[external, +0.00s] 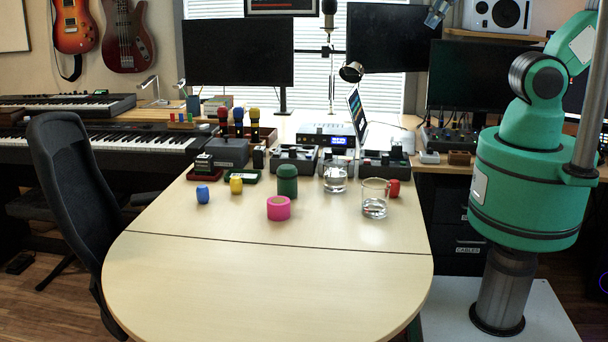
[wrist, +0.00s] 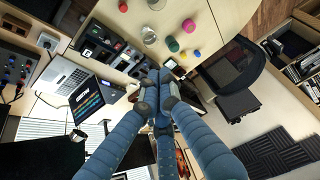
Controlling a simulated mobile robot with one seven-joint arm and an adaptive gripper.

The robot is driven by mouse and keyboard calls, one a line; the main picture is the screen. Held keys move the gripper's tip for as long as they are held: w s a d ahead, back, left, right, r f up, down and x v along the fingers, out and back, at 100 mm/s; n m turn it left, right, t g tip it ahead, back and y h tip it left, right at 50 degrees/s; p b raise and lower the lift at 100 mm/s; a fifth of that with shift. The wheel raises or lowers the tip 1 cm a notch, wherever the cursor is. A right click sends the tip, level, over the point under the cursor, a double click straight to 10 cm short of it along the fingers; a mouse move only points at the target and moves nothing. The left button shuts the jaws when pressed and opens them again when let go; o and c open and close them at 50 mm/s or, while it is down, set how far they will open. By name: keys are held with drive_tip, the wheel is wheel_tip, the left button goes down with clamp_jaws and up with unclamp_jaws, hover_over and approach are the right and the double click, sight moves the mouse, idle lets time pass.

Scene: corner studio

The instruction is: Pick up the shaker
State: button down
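No single thing is plainly marked as the shaker. Small rounded pieces that could be shakers stand on the table: a blue one (external: 203,194), a yellow one (external: 236,184) and a red one (external: 394,187) beside a glass. A dark green domed cylinder (external: 287,181) stands upright behind a pink ring-shaped roll (external: 278,208). The green cylinder (wrist: 173,44) and pink roll (wrist: 189,25) also show in the wrist view. My gripper (wrist: 158,75) has its blue fingertips together with nothing seen between them. It is apart from these things and out of the external view.
Two clear glasses (external: 375,199) stand right of the green cylinder. Black gear boxes, a silver rack unit (external: 326,136) and a laptop (external: 357,113) line the back. The front of the table (external: 270,285) is bare. A black chair (external: 82,200) stands at left.

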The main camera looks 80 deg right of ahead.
drive_tip(key=c, duration=1.2)
unclamp_jaws()
drive_tip(key=shift+f, duration=0.1)
drive_tip(key=w+d+f+n+g, duration=0.15)
drive_tip(key=w+f, duration=0.25)
drive_tip(key=f, duration=0.4)
drive_tip(key=w+d+f+n+g, duration=0.15)
drive_tip(key=w+f, duration=0.25)
drive_tip(key=f, duration=0.5)
drive_tip(key=f+g, duration=0.1)
drive_tip(key=f, duration=0.5)
drive_tip(key=d+f+n, duration=0.1)
drive_tip(key=f, duration=0.5)
drive_tip(key=s+d+f+n+g, duration=0.1)
drive_tip(key=f, duration=0.5)
drive_tip(key=shift+s+f+g+p, duration=0.1)
drive_tip(key=shift+f+g+p, duration=0.2)
drive_tip(key=shift+p, duration=0.1)
drive_tip(key=shift+f, duration=0.1)
